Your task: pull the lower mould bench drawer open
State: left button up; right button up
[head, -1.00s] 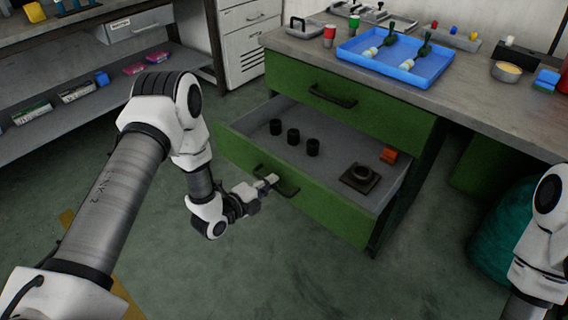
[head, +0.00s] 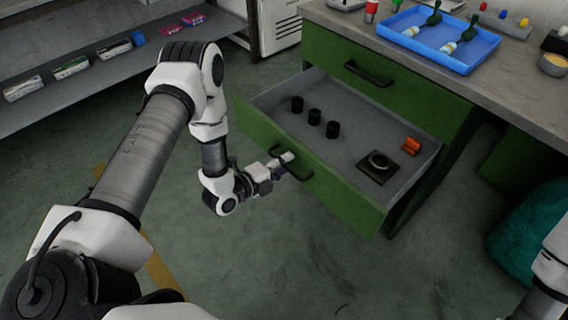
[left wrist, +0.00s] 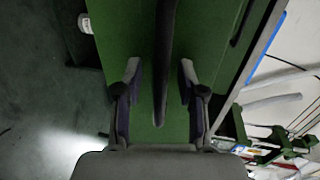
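The lower mould bench drawer (head: 330,192) has a green front and a grey inside, and it stands pulled out. Its dark bar handle (head: 303,174) is on the front. My left gripper (head: 285,160) is at this handle. In the left wrist view, the left gripper's fingers (left wrist: 159,80) are spread on both sides of the handle (left wrist: 164,45), with a visible gap to each side. My right gripper is out of view; only part of my right arm shows at the right edge.
The drawer holds several black cylinders (head: 314,117), a dark square part with a ring (head: 379,162) and an orange block (head: 411,146). The upper drawer (head: 395,90) is shut. A blue tray (head: 462,67) is on the bench top. Floor is clear before the drawer.

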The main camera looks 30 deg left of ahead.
pick_arm(q)
jog(key=v, duration=1.2)
